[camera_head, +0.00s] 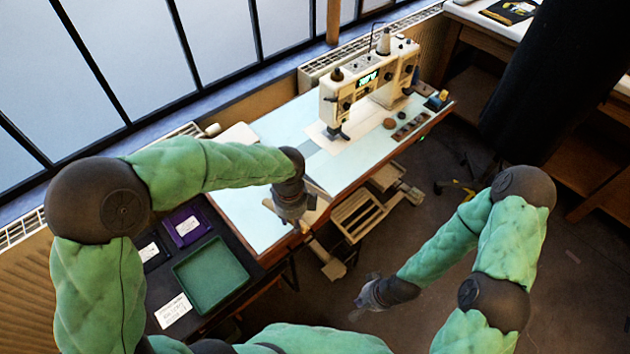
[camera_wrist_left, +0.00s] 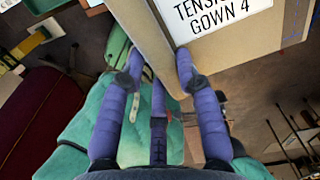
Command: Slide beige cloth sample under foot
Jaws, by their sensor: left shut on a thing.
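The beige cloth sample (camera_wrist_left: 240,50) carries a white label reading "TENSI… GOWN 4" and fills the top middle of the left wrist view. My left gripper (camera_head: 292,212) is shut on its edge at the table's front left edge. In the head view, the arm and gripper mostly hide the sample; a beige part (camera_head: 318,208) shows beside the gripper. The sewing machine (camera_head: 345,98) stands farther back, its presser foot (camera_head: 338,133) over the bed, well apart from the sample. My right gripper (camera_head: 370,294) hangs over the floor, too small to judge its fingers.
The pale blue tabletop (camera_head: 270,132) is clear between my left gripper and the machine. A green tray (camera_head: 210,276) and purple box (camera_head: 186,226) lie on the dark side table. Small items (camera_head: 410,126) sit right of the machine. A beige pedal frame (camera_head: 365,212) stands below.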

